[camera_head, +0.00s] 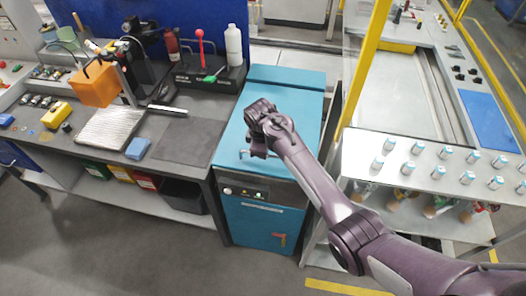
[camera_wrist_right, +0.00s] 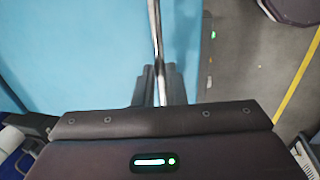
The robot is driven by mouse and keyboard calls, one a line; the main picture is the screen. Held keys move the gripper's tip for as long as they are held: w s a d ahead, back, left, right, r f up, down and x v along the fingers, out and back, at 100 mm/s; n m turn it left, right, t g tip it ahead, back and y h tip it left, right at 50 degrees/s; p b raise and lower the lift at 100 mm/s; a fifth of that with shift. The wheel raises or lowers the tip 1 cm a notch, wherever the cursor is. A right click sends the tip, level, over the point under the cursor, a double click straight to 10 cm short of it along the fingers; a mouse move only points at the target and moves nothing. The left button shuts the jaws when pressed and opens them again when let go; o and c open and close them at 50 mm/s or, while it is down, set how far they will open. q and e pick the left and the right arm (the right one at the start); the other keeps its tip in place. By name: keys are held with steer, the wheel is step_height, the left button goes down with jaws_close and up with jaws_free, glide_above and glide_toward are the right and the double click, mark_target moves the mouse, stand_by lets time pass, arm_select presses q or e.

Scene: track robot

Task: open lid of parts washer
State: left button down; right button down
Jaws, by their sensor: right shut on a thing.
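The parts washer (camera_head: 262,222) is a teal cabinet between the grey workbench and the machine on the right. Its flat teal lid (camera_head: 303,104) lies down on top and looks closed; it also fills the left of the right wrist view (camera_wrist_right: 75,50). A thin metal bar handle (camera_head: 243,154) sits at the lid's front edge. My right gripper (camera_head: 257,152) reaches over the lid's front. In the right wrist view, its fingers (camera_wrist_right: 159,84) are shut on the handle (camera_wrist_right: 155,30). My left gripper is not in view.
The workbench (camera_head: 188,138) on the left holds an orange block (camera_head: 95,84), a blue sponge-like block (camera_head: 138,148) and a white bottle (camera_head: 233,45). On the right, a yellow post (camera_head: 366,58) and a shelf with several small cylinders (camera_head: 350,150) stand close to my right arm.

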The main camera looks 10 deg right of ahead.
steer(key=w+d+r, duration=0.1)
steer(key=w+r, duration=0.2)
steer(key=r, duration=0.4)
steer(key=w+d+r+p, duration=0.1)
steer(key=w+r, duration=0.3)
steer(key=r, duration=0.4)
steer(key=w+d+r, duration=0.1)
steer(key=w+r, duration=0.2)
steer(key=r, duration=0.4)
steer(key=shift+w+d+r, duration=0.3)
steer(key=shift+d, duration=0.1)
